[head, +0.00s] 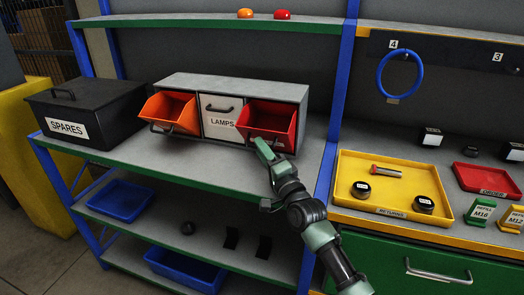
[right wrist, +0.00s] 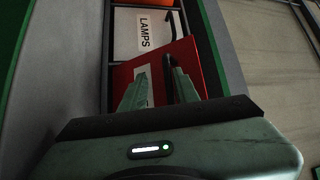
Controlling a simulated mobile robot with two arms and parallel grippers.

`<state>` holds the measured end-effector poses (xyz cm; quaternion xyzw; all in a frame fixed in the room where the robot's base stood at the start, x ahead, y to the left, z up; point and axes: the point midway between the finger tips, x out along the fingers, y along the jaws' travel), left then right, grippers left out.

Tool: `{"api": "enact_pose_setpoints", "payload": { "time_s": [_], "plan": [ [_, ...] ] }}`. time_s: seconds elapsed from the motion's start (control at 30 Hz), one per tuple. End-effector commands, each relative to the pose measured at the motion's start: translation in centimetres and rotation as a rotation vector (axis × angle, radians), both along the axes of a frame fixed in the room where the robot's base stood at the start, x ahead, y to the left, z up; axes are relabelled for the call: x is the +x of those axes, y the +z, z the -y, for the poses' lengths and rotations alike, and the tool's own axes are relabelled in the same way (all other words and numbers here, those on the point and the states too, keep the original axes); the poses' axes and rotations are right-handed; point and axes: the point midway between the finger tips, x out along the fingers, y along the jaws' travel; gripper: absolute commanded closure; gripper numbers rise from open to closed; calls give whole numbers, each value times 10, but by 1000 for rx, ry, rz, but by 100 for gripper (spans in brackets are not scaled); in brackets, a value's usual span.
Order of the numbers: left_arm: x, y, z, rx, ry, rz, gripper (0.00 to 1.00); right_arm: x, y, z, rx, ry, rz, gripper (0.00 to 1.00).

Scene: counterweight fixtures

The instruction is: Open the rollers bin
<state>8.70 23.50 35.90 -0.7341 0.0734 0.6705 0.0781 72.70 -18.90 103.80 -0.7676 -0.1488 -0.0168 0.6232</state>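A red bin (head: 268,121) tilts out, open at the top, at the right end of the grey three-bay cabinet (head: 235,85). No readable name shows on it; its front is partly hidden by my gripper. My right gripper (head: 262,148) is at the red bin's front. In the right wrist view, my gripper's fingers (right wrist: 157,76) stand apart before the red front (right wrist: 127,74), with a dark handle (right wrist: 169,52) close by the right-hand finger. I cannot tell if they touch. My left gripper is out of view.
The white LAMPS bin (head: 221,115) is closed, and an orange bin (head: 172,110) tilts out left of it. A black SPARES box (head: 88,112) stands at left. A yellow RETURNS tray (head: 392,185) holds several parts at right. The shelf front (head: 190,165) is clear.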

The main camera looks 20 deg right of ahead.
Motion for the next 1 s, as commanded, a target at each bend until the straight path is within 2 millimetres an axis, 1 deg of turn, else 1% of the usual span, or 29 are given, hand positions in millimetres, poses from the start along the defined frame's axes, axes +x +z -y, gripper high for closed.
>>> {"api": "enact_pose_setpoints", "payload": {
  "time_s": [0.17, 0.27, 0.37, 0.6, 0.7, 0.83, 1.0],
  "plan": [
    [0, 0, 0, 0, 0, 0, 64, -1, 1, -1, 1, 1, 3, 69],
    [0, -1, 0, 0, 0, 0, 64, -6, -1, 0, 2, 2, 2, 69],
    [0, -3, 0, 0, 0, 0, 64, -19, -4, 3, 2, 2, 2, 69],
    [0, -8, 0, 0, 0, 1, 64, -58, -13, 12, 0, -1, 1, 69],
    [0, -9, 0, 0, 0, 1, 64, -69, -15, 15, 0, 0, 2, 69],
    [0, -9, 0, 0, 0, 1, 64, -75, -16, 16, 0, -1, 2, 69],
    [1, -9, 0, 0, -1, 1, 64, -75, -15, 16, 0, 0, 3, 69]
  ]
}}
